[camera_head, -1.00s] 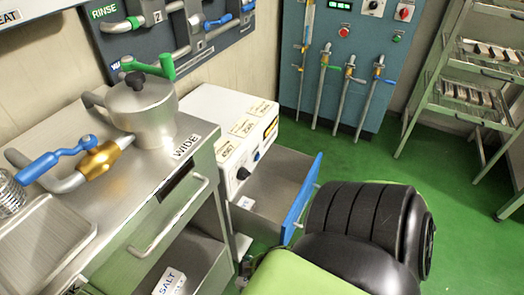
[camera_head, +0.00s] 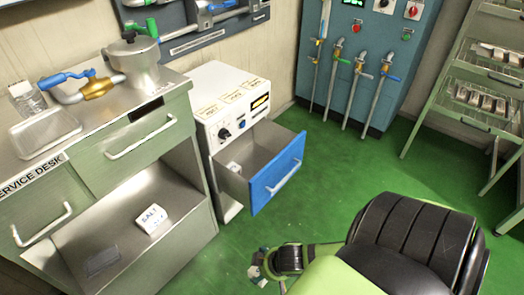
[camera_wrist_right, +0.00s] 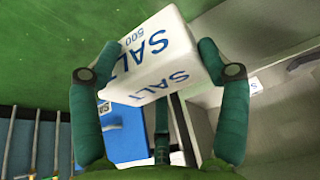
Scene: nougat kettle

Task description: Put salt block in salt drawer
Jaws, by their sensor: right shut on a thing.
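My right gripper (camera_head: 260,270) shows low in the head view, in front of the desk and the open drawer. In the right wrist view its fingers (camera_wrist_right: 158,78) are shut on a white salt block (camera_wrist_right: 150,58) with blue SALT lettering, held tilted. Another white block marked SALT (camera_head: 152,218) lies on the open lower shelf of the desk. An open drawer with a blue front (camera_head: 278,172) sticks out of the white machine; a small white thing (camera_head: 233,167) is inside. My left gripper is not in view.
The service desk (camera_head: 130,150) stands at left with a metal kettle (camera_head: 132,62) and a tray (camera_head: 45,132) on top. A teal panel with hoses (camera_head: 360,60) and a green rack (camera_head: 470,70) stand behind. Green floor is clear right of the drawer.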

